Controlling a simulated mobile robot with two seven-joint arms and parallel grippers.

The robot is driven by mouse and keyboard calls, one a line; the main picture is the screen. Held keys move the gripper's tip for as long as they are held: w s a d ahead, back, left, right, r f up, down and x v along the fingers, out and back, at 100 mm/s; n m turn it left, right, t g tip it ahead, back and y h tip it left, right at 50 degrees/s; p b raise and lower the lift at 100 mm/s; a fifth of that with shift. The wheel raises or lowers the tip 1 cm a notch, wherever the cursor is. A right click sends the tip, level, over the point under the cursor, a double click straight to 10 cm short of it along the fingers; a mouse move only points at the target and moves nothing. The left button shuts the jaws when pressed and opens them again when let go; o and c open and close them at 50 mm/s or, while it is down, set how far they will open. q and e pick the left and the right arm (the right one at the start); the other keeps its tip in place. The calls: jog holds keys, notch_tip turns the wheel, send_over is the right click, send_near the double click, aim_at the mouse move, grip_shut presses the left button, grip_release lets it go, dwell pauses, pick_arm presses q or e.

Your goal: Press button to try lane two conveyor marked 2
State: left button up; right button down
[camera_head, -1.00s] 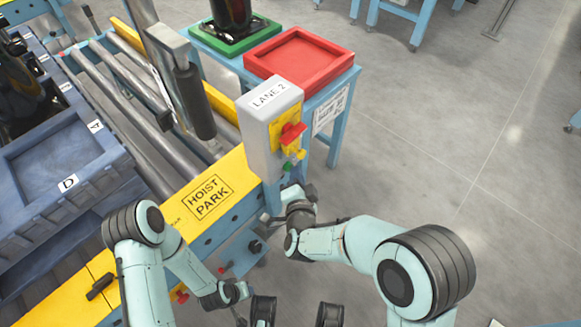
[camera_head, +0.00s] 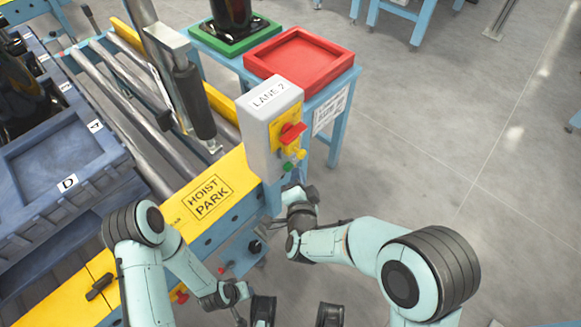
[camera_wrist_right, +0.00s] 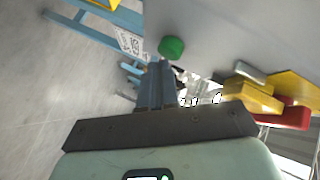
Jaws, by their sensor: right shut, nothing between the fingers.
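The grey control box (camera_head: 258,135) marked LANE 2 stands at the end of the yellow conveyor rail. My right gripper (camera_head: 293,182) is shut and empty, just below the box. In the right wrist view, its closed fingers (camera_wrist_right: 156,84) point up towards the green button (camera_wrist_right: 171,47), with the yellow part (camera_wrist_right: 250,97) and red switch (camera_wrist_right: 291,117) to the right. I cannot tell whether the fingertips touch anything.
The yellow HOIST PARK plate (camera_head: 208,197) lies left of the box. A red tray (camera_head: 300,54) and a green tray (camera_head: 233,42) sit on a blue stand behind it. Blue bins (camera_head: 62,160) stand at the left.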

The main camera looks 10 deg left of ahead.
jog(key=shift+s+d, duration=0.3)
jog(key=shift+d, duration=0.05)
jog(key=shift+d, duration=0.1)
jog(key=s+d, duration=0.1)
jog(key=d, duration=0.1)
jog(key=s+d, duration=0.2)
dwell(0.4)
dwell(0.7)
